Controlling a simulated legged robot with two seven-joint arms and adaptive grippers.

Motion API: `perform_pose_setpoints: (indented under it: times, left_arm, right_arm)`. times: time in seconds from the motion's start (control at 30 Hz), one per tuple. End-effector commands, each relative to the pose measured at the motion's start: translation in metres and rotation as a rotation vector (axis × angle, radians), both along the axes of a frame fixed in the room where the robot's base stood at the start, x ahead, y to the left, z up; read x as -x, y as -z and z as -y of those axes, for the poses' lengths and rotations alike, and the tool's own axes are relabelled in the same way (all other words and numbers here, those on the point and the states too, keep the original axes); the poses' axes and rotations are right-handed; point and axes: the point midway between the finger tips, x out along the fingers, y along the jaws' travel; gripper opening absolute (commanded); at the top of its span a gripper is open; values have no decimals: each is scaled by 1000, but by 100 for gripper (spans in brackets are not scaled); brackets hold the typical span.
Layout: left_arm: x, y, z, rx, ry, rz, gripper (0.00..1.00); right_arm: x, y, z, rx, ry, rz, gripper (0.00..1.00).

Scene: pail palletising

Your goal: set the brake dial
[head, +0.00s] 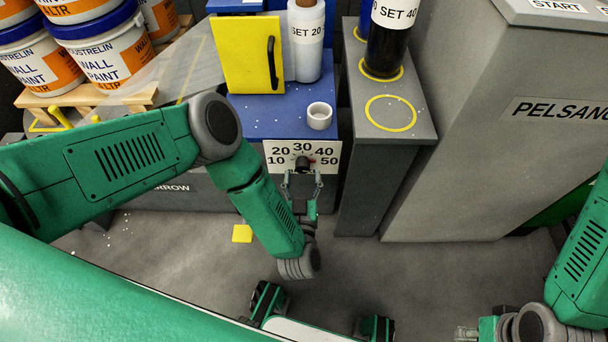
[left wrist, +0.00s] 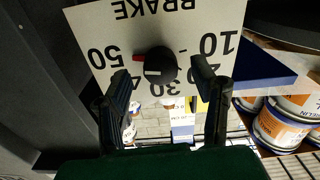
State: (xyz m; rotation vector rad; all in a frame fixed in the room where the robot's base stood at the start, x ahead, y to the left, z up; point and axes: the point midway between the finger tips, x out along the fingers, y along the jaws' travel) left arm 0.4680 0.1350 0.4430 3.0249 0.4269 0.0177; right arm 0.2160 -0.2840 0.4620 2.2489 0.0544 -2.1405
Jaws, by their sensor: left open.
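The brake dial (head: 303,163) is a black knob on a white panel (head: 275,151) numbered 10 to 50, on the front of the blue-topped unit. In the left wrist view the knob (left wrist: 160,64) shows upside down, with a red mark beside it on the 50 side and a pale line on its face. My left gripper (head: 302,180) is open in front of the dial. In the left wrist view its fingers (left wrist: 163,78) stand apart on either side of the knob, without visible contact. My right gripper (head: 466,333) shows only partly at the bottom right.
A white roll marked SET 20 (head: 306,50) stands behind a white cup (head: 319,116). A black roll marked SET 40 (head: 386,45) stands on the grey pedestal. Paint pails (head: 108,55) are at upper left. A large grey cabinet (head: 480,130) stands right. Floor before the dial is largely clear.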

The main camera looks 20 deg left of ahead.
Motion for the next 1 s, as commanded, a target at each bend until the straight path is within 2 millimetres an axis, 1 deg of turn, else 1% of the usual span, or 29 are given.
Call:
perform_pose_setpoints:
  times: [0.03, 0.1, 0.2, 0.33, 0.57, 0.6, 0.67, 0.7, 0.73, 1.0]
  left_arm:
    - [-5, 3, -1, 0, -1, 2, 52]
    - [-15, 1, -4, -3, -2, 2, 52]
    - [-23, -1, -4, -6, 0, 1, 52]
    - [-28, -2, -4, -7, 1, 0, 52]
    - [-29, -2, -5, -5, 1, 0, 52]
    - [-29, -1, -6, -5, 1, -1, 45]
    - [-28, -1, -7, -3, 1, -1, 24]
    - [-28, -1, -7, -3, 1, -1, 10]
    - [-28, -1, -7, -2, 1, 0, 3]
    - [-29, -1, -7, 2, -2, 1, 3]
  right_arm:
    - [0, 10, 0, -1, -1, 0, 40]
    - [0, 9, -1, -1, -1, 0, 40]
    - [0, 10, -1, -1, -1, 1, 40]
    - [0, 11, 0, -1, -1, 1, 40]
    - [0, 11, 0, 0, 0, 0, 40]
    - [0, 11, 0, 0, 0, 0, 40]
    - [0, 11, 0, 0, -1, 0, 40]
    - [0, 11, 0, 0, -1, 0, 40]
    - [0, 11, 0, 0, -1, 0, 40]
    - [0, 11, 0, -1, -1, 0, 40]
